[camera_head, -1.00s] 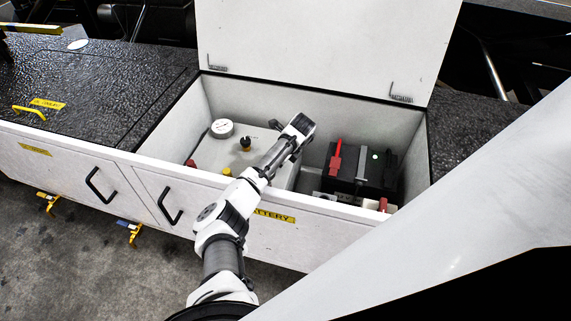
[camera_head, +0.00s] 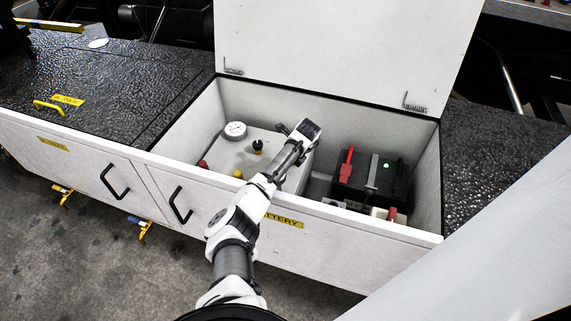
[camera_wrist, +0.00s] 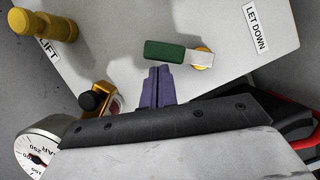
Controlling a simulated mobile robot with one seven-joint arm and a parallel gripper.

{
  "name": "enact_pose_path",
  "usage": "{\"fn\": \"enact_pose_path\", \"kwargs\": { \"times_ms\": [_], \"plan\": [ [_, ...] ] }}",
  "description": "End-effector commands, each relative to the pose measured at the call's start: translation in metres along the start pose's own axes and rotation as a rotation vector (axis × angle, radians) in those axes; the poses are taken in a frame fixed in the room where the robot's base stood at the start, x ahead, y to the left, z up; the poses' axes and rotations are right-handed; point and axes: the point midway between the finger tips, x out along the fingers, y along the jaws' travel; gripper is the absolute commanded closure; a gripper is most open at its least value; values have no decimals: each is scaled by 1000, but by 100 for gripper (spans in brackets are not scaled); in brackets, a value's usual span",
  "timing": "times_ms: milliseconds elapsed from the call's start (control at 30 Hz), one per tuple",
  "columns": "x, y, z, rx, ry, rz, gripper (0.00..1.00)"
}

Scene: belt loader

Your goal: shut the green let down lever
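The green let down lever (camera_wrist: 165,51) shows in the wrist view as a green grip on a white arm, with a yellow pivot (camera_wrist: 203,57) at its right end. It lies crosswise on a pale panel, left of the LET DOWN label (camera_wrist: 257,27). My gripper (camera_wrist: 158,70) has its two purple fingers together, with nothing visible between them. Their tips are just below the green grip in the picture; I cannot tell whether they touch it. In the head view my wrist (camera_head: 305,133) is over the open box and I cannot make out the lever.
A yellow LIFT handle (camera_wrist: 50,24), a black knob (camera_wrist: 94,100) and a pressure gauge (camera_wrist: 40,150) are on the left in the wrist view. In the head view a battery (camera_head: 372,180) with a red clamp stands right of the panel. The raised lid (camera_head: 335,50) stands behind.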

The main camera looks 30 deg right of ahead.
Motion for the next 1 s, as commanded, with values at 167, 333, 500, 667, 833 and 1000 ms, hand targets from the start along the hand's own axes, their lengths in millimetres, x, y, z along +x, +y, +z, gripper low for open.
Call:
{"fn": "enact_pose_path", "kwargs": {
  "times_ms": [167, 333, 500, 667, 833, 1000],
  "plan": [
    [0, 0, 0, -1, 0, 1, 100],
    [-2, 0, 0, -1, 0, 0, 100],
    [-23, -1, 0, 0, 0, -3, 100],
    [-59, -1, 0, -1, -1, -5, 100],
    [-98, -1, 0, 0, -2, -4, 100],
    [-125, 0, 0, 0, -1, -2, 100]
  ]
}}
